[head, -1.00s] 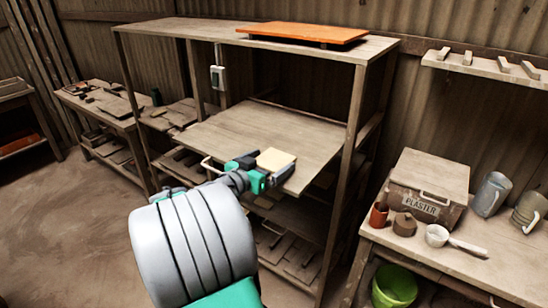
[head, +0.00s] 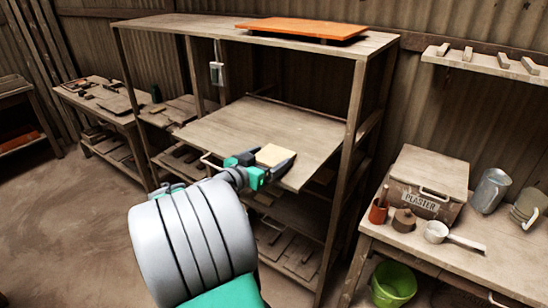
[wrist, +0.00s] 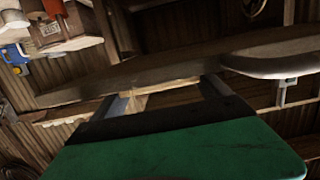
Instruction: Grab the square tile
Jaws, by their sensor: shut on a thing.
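The square tile (head: 273,154) is pale cream and shows in the head view near the front edge of the wide wooden shelf board (head: 245,128). My gripper (head: 268,163) is shut on it, with one dark finger at each side of the tile. Whether the tile touches the board or hangs just above it, I cannot tell. In the wrist view my gripper (wrist: 170,97) shows its two fingers apart, with a thin pale edge of the tile (wrist: 165,84) between them. The rest of the tile is hidden there.
An orange board (head: 300,29) lies on top of the wooden rack. A green bucket (head: 393,285) stands below. The shelf board behind the tile is bare.

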